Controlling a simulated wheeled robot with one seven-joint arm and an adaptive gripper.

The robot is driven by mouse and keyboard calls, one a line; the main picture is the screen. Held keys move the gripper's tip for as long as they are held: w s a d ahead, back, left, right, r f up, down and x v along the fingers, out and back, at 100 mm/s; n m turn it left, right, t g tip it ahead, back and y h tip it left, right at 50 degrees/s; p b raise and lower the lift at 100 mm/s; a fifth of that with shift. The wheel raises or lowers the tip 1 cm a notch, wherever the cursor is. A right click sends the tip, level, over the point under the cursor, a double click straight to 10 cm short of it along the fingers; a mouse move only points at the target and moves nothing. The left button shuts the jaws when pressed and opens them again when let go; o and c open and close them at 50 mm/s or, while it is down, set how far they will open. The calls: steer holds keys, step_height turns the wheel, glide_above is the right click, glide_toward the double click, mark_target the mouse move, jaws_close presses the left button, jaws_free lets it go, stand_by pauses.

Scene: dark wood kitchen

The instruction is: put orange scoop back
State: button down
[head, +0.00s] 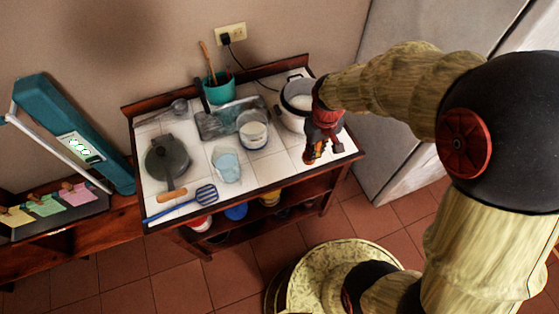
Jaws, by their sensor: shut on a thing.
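My gripper (321,146) points down over the right end of the white-tiled table (273,172), just right of and in front of the white pot. It is shut on a small orange thing (310,152) that appears to be the orange scoop. The gripper hides most of it, so I cannot tell its full shape or whether it touches the tiles.
The white pot (291,120) stands close to my gripper. A white-filled container (253,132), a bluish cup (227,165), a dark round pan (167,160), a blue spatula (204,194) and a teal utensil holder (219,91) occupy the table. The front right tiles look clear.

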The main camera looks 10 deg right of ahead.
steer(key=shift+w+a+f+b, duration=0.1)
steer(key=shift+w+a+f, duration=0.5)
steer(key=shift+a+f, duration=1.25)
steer(key=shift+w+a+f+b, duration=0.1)
steer(key=shift+w+a+f, duration=0.45)
steer(key=shift+a+f, duration=1.25)
steer(key=shift+w+a+f+b, duration=0.1)
steer(key=shift+w+a+f, duration=0.5)
steer(key=shift+a+f, duration=1.25)
steer(key=shift+d+f, duration=0.35)
steer(key=shift+f, duration=0.15)
steer(key=c, duration=1.8)
jaws_free()
